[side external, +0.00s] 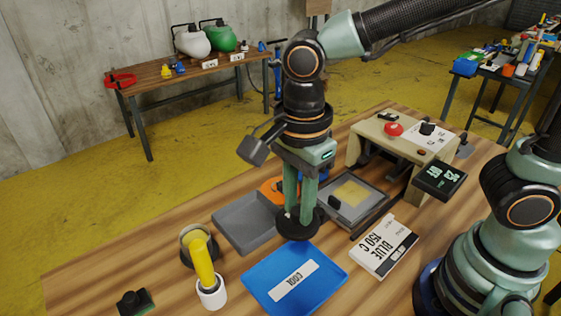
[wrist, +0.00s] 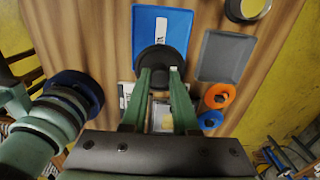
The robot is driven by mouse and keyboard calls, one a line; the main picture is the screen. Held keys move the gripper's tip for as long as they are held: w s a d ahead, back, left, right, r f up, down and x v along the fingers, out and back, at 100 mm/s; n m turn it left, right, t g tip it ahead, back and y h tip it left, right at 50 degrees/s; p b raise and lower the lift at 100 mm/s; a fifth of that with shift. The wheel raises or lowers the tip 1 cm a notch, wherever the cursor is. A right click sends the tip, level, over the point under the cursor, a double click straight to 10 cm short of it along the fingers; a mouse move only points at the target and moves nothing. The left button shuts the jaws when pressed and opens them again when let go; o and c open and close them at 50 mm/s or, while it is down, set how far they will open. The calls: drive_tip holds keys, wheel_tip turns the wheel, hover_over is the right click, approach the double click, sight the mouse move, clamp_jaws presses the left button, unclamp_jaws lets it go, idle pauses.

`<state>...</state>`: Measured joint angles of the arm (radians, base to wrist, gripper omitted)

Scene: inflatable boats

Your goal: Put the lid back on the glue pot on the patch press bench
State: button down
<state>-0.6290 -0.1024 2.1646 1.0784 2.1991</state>
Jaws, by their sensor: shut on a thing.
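My gripper (side external: 300,210) points down and is shut on a round black lid (side external: 297,228), by what looks like a raised middle part. In the wrist view the lid (wrist: 157,64) sits between the fingertips (wrist: 160,72) and overlaps the near edge of the blue tray. I cannot tell how high it is above the bench. In the wrist view the open pot (wrist: 231,12) shows pale yellow contents at the top right, apart from the lid.
The yellow tool in a white holder (side external: 210,293) stands close to the pot. An empty grey tray (side external: 240,222) and a blue tray (side external: 263,287) marked COOL lie nearby.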

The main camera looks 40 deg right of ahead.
sight(292, 208)
wheel_tip(292, 208, up, 2)
drive_tip(key=shift+r, duration=0.25)
drive_tip(key=shift+w+r, duration=0.1)
drive_tip(key=shift+r, duration=0.2)
drive_tip(key=shift+w+a+r, duration=0.1)
drive_tip(key=shift+w+a, duration=0.15)
drive_tip(key=shift+w, duration=0.1)
drive_tip(key=w+a+f, duration=0.4)
drive_tip(key=w+a, duration=0.1)
drive_tip(key=w, duration=0.4)
drive_tip(key=w+a+f, duration=0.4)
drive_tip(key=w+a, duration=0.1)
drive_tip(key=w, duration=0.3)
drive_tip(key=shift+a+f, duration=0.2)
drive_tip(key=shift+f, duration=2.9)
drive_tip(key=shift+f, duration=0.15)
drive_tip(key=shift+c, duration=0.6)
unclamp_jaws()
